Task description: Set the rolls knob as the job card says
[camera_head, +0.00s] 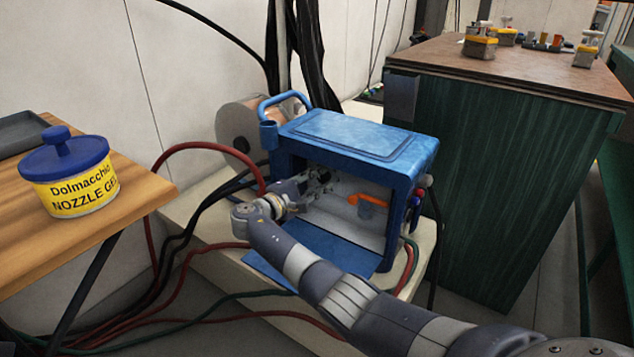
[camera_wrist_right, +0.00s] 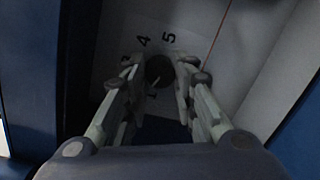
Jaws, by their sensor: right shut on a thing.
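The blue wire feeder box (camera_head: 355,130) stands on a pale stand with its front open and the blue door folded down. My right gripper (camera_head: 322,178) reaches into the left part of the opening. In the right wrist view my right gripper (camera_wrist_right: 160,85) is shut on the dark round rolls knob (camera_wrist_right: 159,70). Numbers show on the pale plate around the knob, with 4 and 5 above it. A light mark on the knob points down and left, near a 1. Some numbers are partly hidden by the fingers. No job card can be made out. My left gripper is not in view.
An orange lever (camera_head: 370,201) sits inside the box, right of my gripper. The lowered door (camera_head: 315,258) lies below my forearm. Red, black and green cables run left of the stand. A wooden table (camera_head: 95,225) holds a yellow nozzle gel tub (camera_head: 75,185). A green cabinet (camera_head: 490,170) stands right.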

